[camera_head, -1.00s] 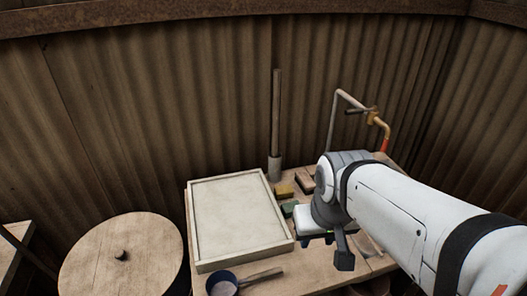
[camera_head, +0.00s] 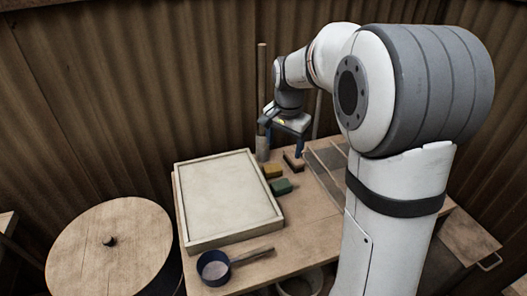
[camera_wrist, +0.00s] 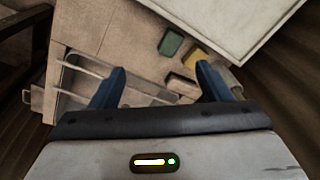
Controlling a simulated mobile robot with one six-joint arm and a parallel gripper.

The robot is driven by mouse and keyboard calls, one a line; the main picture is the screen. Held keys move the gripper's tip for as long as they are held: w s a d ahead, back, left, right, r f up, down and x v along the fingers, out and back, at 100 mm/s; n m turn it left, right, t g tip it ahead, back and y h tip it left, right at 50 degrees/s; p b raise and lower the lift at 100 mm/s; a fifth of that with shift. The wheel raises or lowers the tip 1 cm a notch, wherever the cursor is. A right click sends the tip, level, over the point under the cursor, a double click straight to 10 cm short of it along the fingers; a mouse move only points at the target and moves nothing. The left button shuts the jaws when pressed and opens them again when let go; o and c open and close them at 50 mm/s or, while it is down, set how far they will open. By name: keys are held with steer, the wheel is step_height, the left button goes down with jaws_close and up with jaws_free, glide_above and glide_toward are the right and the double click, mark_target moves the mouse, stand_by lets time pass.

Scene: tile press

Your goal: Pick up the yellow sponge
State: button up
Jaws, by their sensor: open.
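The yellow sponge (camera_head: 272,171) lies on the wooden table beside the right edge of the pale framed tray, just behind a green sponge (camera_head: 281,187). In the wrist view the yellow sponge (camera_wrist: 196,55) shows beyond the tip of the right finger, with the green sponge (camera_wrist: 171,43) to its left. My gripper (camera_head: 283,150) is above the back of the table, pointing down. Its blue fingers (camera_wrist: 158,85) are apart with nothing between them, and they are clear of the yellow sponge.
The pale tray (camera_head: 182,213) fills the table's left part. Brown blocks (camera_head: 293,160) lie near the yellow sponge. An upright pole (camera_head: 262,100) stands behind. A blue pan (camera_head: 214,266) sits in front. A slatted rack (camera_head: 326,168) is at right. A round wooden lid (camera_head: 108,265) stands left.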

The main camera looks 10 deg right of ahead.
steer(key=w+f+m+b, duration=0.1)
steer(key=w+f+m, duration=0.3)
steer(key=w+f, duration=0.55)
steer(key=m+g+b, duration=0.1)
steer(key=m, duration=0.3)
glide_above(271, 168)
step_height(271, 168, down, 7)
steer(key=shift+w+a+f, duration=0.1)
steer(key=shift+a, duration=0.05)
steer(key=f, duration=0.8)
steer(key=shift+d+f, duration=0.2)
steer(key=shift+f, duration=0.2)
steer(key=c, duration=1.1)
